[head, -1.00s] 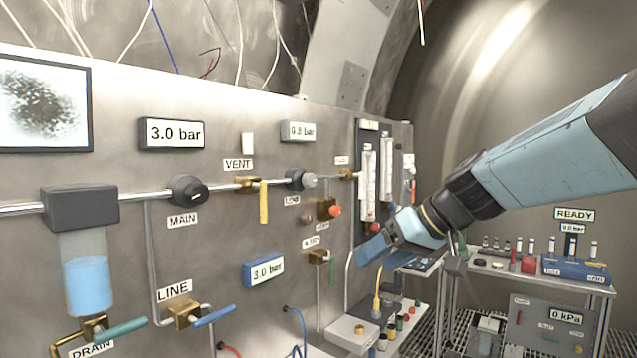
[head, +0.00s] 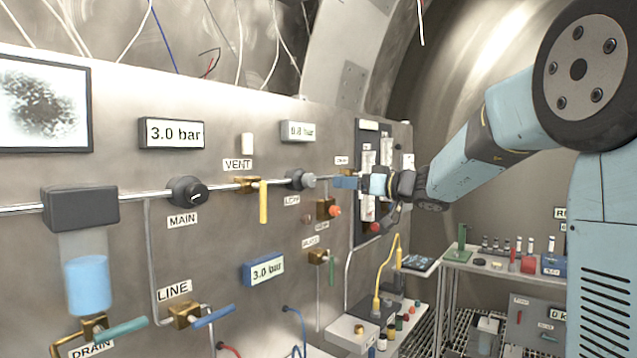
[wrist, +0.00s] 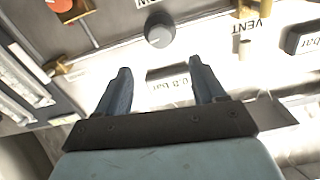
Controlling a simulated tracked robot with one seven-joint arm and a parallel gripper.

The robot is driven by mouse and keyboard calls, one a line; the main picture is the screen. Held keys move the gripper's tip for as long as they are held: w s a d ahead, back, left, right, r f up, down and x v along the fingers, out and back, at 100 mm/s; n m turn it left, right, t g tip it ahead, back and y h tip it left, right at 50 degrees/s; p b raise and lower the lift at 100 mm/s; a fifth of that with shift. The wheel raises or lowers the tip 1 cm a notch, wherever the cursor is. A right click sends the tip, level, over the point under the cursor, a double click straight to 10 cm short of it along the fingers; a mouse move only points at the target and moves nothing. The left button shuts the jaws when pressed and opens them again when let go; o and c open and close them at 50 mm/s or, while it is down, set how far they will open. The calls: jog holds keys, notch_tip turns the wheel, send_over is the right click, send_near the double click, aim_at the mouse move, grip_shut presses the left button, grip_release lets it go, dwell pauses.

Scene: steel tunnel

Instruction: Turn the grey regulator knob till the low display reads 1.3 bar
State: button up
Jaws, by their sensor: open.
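The grey regulator knob (head: 308,181) sits on the pipe above the LOW label, with a dark body behind it. In the wrist view the knob (wrist: 159,36) appears just beyond my fingertips, between their lines, with its pointer mark visible. The low display (head: 298,131) above it seems to read 0.8 bar; its digits are small. It shows upside down in the wrist view (wrist: 168,80). My gripper (head: 336,182) is just right of the knob in the head view, at about its height. In the wrist view my gripper (wrist: 160,72) is open and empty, apart from the knob.
The yellow VENT handle (head: 264,201) hangs left of the knob. An orange-red knob (head: 334,211) on a brass valve is below my gripper. The black MAIN knob (head: 188,192) and a 3.0 bar display (head: 172,133) are further left. Flow tubes (head: 368,185) stand behind my gripper.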

aim_at(313, 180)
jog(key=x, duration=1.1)
jog(key=shift+w, duration=0.1)
jog(key=c, duration=1)
jog(key=shift+d, duration=0.2)
jog(key=shift+c, duration=0.3)
jog(key=shift+a, duration=0.1)
